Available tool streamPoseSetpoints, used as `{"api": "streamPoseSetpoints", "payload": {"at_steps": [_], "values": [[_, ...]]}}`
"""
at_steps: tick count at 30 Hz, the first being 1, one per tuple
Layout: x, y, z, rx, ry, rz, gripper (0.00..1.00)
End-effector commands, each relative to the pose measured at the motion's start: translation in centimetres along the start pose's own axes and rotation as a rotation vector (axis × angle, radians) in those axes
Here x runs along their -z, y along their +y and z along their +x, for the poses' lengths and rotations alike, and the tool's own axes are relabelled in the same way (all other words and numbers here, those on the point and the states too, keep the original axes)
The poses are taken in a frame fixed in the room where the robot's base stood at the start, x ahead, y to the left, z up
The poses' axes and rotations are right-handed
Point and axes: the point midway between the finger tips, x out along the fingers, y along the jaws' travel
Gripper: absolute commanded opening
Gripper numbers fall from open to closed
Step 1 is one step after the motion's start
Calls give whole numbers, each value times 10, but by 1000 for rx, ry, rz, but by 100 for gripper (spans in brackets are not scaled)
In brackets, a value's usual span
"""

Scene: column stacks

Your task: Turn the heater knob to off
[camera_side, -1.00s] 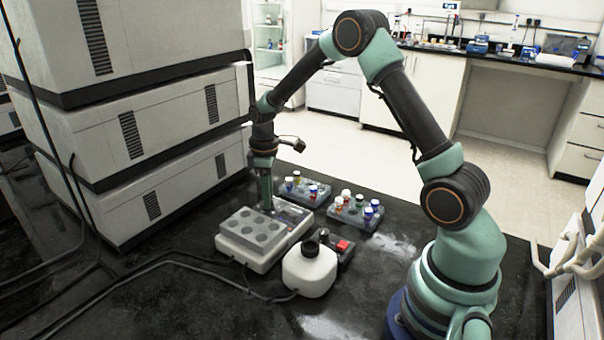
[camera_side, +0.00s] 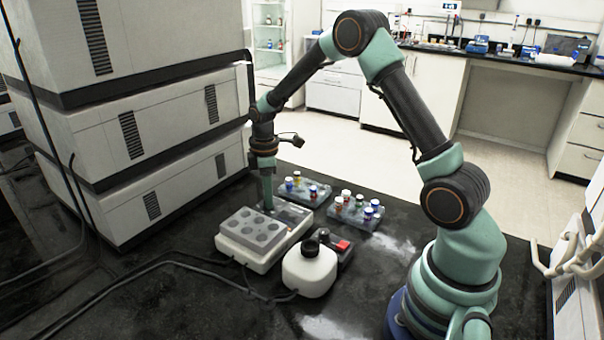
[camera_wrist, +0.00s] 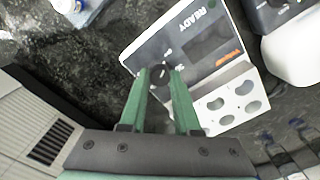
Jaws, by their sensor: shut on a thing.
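The heater (camera_side: 246,251) is a white box on the dark bench with a grey block of round wells on top. In the wrist view its panel (camera_wrist: 185,40) shows the word READY, a dark display and an orange mark. The heater knob (camera_wrist: 161,74) is a small black dial with a light pointer line, at the panel's edge. My gripper (camera_wrist: 160,76) points down with its two green fingers on either side of the knob, shut on it. In the side view my gripper (camera_side: 268,206) stands at the heater's back edge, and the knob is hidden there.
Two racks of coloured-cap vials (camera_side: 305,190) (camera_side: 355,211) stand behind. Stacked grey-white units (camera_side: 140,120) rise at left. Cables cross the front bench.

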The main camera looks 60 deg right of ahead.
Motion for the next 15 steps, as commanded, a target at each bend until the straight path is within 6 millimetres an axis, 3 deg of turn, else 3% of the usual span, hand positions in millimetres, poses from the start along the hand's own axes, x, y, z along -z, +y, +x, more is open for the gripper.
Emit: {"api": "streamPoseSetpoints", "payload": {"at_steps": [2,3,4,5,15], "values": [[0,0,-2,1,-1,-1,0],[0,0,-2,1,-1,-1,46],[0,0,-2,1,-1,-1,57],[0,0,-1,1,-1,0,61],[0,0,-2,0,0,0,61]]}}
